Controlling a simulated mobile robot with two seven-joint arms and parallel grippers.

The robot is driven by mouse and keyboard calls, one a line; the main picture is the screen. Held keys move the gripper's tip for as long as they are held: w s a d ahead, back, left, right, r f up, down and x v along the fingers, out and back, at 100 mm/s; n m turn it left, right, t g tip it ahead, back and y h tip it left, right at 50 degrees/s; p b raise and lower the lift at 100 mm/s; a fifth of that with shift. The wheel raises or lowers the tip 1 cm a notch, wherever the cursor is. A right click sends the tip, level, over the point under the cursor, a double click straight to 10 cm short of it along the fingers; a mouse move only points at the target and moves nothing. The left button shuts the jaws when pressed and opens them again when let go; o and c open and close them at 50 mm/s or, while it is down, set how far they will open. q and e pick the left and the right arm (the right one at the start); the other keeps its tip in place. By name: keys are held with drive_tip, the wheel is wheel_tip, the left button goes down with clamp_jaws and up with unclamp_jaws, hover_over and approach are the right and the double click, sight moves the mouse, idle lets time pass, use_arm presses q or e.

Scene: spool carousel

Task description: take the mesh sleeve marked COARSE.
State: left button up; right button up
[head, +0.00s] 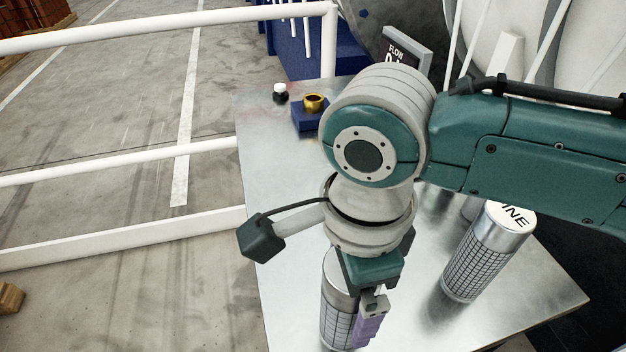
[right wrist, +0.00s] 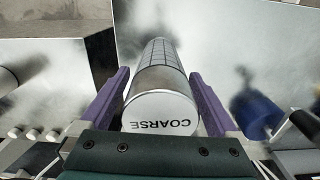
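The mesh sleeve marked COARSE (right wrist: 160,112) stands upright between the fingers of my right gripper (right wrist: 160,85). It is a silver cylinder with a black grid and a pale lettered cap. The purple fingers lie on either side of it, with a narrow gap showing on each side, so the gripper looks open around it. In the head view the right gripper (head: 358,322) comes down over this sleeve (head: 338,290), hiding part of it. A second gridded sleeve (head: 485,255), its cap lettering partly hidden and ending in "INE", stands to the right. My left gripper is out of view.
The metal table (head: 290,190) carries a blue block (head: 306,120) with a gold ring (head: 313,103) and a small black-and-white object (head: 280,92) at the back. A sign reading FLOW (head: 405,55) stands behind. White rails (head: 150,162) run along the left.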

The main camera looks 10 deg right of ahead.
drive_tip(key=c, duration=1.3)
drive_tip(key=shift+o, duration=0.2)
